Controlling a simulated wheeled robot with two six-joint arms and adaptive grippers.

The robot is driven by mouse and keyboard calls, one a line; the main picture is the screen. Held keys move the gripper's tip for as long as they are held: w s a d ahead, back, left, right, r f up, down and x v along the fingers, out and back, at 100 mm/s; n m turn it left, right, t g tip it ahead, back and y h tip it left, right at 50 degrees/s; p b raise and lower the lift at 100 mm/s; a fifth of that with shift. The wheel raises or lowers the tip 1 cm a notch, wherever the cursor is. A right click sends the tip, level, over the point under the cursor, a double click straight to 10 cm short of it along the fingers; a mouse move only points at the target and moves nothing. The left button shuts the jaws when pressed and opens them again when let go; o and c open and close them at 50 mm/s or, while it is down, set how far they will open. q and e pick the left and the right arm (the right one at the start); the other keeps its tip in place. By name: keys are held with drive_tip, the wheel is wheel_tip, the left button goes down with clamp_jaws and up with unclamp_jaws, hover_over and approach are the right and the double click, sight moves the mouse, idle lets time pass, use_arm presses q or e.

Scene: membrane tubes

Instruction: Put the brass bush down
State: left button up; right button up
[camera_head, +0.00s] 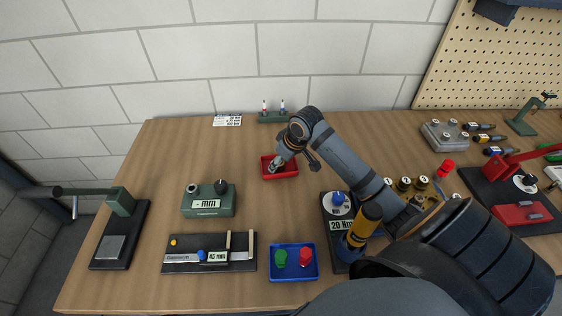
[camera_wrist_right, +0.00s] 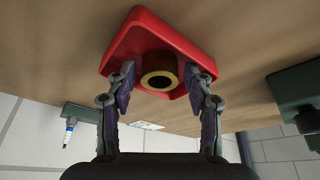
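The brass bush (camera_wrist_right: 159,79) shows in the right wrist view as a short ring with a dark bore. It is at the red tray (camera_wrist_right: 150,22), between my right fingers. My right gripper (camera_wrist_right: 160,73) is open, with a gap on each side of the bush. In the head view my right gripper (camera_head: 278,164) points down into the red tray (camera_head: 291,173) and hides the bush there. Whether the bush rests on the tray floor is hard to tell. My left gripper is not in view.
A blue tray (camera_head: 293,276) holding a green and a red piece stands in front. A green mm gauge box (camera_head: 208,201) is left of the red tray. A torque fixture (camera_head: 341,225) is to the right, under my right arm. Bare wood lies behind the gauge box.

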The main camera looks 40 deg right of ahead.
drive_tip(key=p+v, duration=0.1)
drive_tip(key=v, duration=1.1)
drive_tip(key=shift+r, duration=0.15)
idle(0.4)
